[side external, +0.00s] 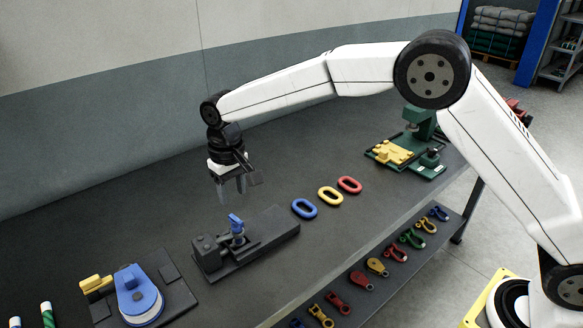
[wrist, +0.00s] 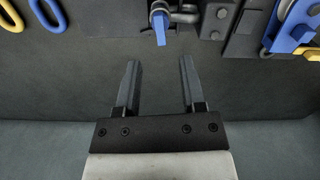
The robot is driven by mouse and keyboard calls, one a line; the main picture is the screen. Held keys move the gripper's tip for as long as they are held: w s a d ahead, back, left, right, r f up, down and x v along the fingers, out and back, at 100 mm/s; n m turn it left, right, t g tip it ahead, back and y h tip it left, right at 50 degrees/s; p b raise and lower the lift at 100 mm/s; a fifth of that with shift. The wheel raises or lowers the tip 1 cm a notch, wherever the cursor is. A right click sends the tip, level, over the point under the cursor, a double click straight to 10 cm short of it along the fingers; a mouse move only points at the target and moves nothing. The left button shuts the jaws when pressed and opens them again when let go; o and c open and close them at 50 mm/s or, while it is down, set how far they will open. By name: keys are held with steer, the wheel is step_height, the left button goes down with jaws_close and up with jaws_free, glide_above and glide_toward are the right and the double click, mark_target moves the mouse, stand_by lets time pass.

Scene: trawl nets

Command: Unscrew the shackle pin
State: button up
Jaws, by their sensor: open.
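The shackle pin has a blue head (side external: 235,220) that stands up from a dark fixture (side external: 270,240) on the bench. In the wrist view the blue pin head (wrist: 160,24) is at the top centre, next to a grey metal shackle (wrist: 185,14). My gripper (side external: 232,200) is above and a little behind the pin. In the wrist view its two fingers (wrist: 159,80) are parallel, wide apart and empty, with a clear gap between them and the pin. The threaded part of the pin is hidden.
Blue, yellow and red links (side external: 330,196) lie right of the fixture. A green fixture (side external: 405,155) is at the back right. Several coloured shackles and blocks (side external: 377,266) lie on a lower shelf.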

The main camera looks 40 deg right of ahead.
mark_target(236, 219)
steer(key=shift+f, duration=0.15)
steer(key=shift+f, duration=3.75)
jaws_close()
